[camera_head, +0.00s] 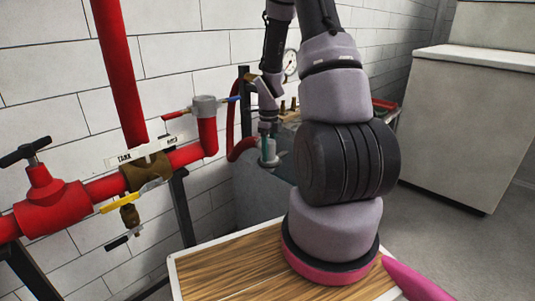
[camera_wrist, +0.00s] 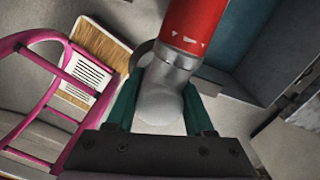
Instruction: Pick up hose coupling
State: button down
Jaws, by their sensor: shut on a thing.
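The hose coupling (camera_wrist: 160,102) is a smooth light-grey metal piece in the middle of the wrist view. A red hose end (camera_wrist: 195,22) with white marks rises from its collar. My gripper (camera_wrist: 160,112) has its two green fingers shut on either side of the coupling. In the head view my gripper (camera_head: 268,152) is small and far off, beyond my large arm links, near the wall. The coupling is too small there to make out clearly.
A red pipe with a red valve (camera_head: 48,203) and a yellow lever (camera_head: 122,202) runs along the white brick wall at left. A round gauge (camera_head: 290,62) is on the wall behind my arm. A light-grey cabinet (camera_head: 470,130) stands at right, with clear floor before it.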

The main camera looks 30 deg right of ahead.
notch_tip(320, 180, up, 16)
dwell(1.5)
jog(key=shift+r, duration=0.1)
